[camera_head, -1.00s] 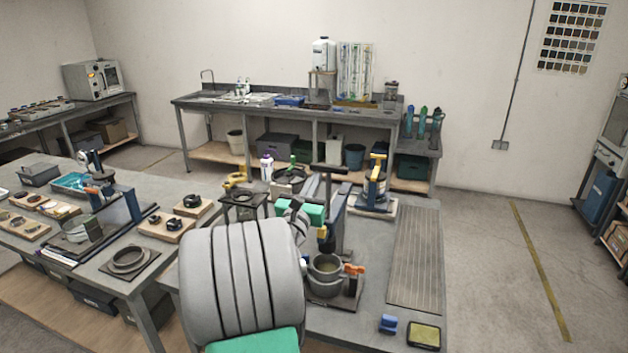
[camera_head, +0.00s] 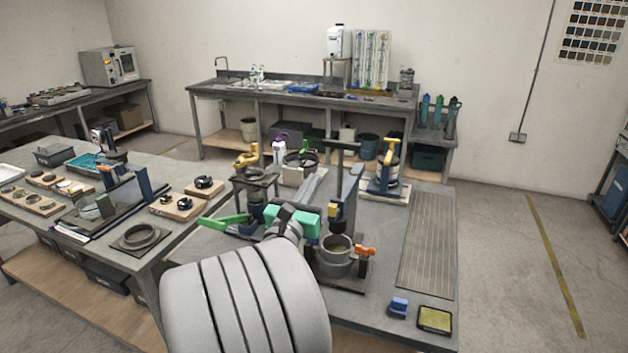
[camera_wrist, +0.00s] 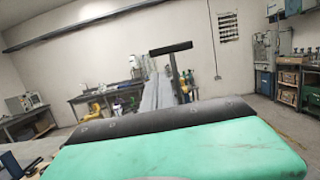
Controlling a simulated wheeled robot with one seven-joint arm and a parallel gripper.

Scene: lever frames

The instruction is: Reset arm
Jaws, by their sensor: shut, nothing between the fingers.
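My gripper (camera_head: 300,216) is partly seen in the head view as a teal block beyond the wide grey arm link, low over the near bench. Its jaws are shut and empty; the fingertips are hidden. In the wrist view its teal casing with a dark edge fills the bottom. A lever frame with a black T-shaped bar (camera_head: 340,147) stands just beyond it; the bar also shows in the wrist view (camera_wrist: 170,48).
A yellow-handled frame (camera_head: 246,158) and a blue press (camera_head: 385,178) stand farther back. A ribbed mat (camera_head: 428,240) lies clear at the right of the bench. A blue block (camera_head: 398,307) and a yellow pad (camera_head: 435,319) lie at the front edge. The left bench holds several wooden trays.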

